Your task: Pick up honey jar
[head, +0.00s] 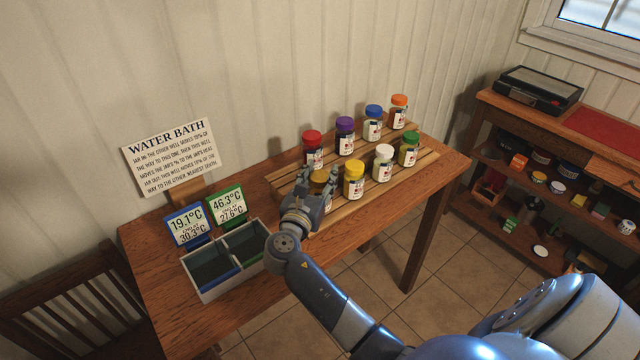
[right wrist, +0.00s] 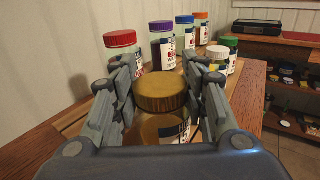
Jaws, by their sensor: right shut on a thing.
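The honey jar has a gold-brown lid (head: 319,177) and amber contents. It is at the left end of the front row on the slatted wooden rack (head: 420,176). My right gripper (head: 318,185) is around this jar and hides much of it in the head view. In the right wrist view the jar (right wrist: 161,92) is upright between the two fingers of my right gripper (right wrist: 160,100), which is shut on it. I cannot tell whether the jar's base touches the rack. My left gripper is not in view.
A yellow-lidded jar (head: 354,181) stands close to the right; a red-lidded jar (head: 312,150) stands behind. Several other jars share the rack. A two-well water bath (head: 214,288) with two temperature displays and a sign is at the left. Shelves (head: 520,185) stand at the right.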

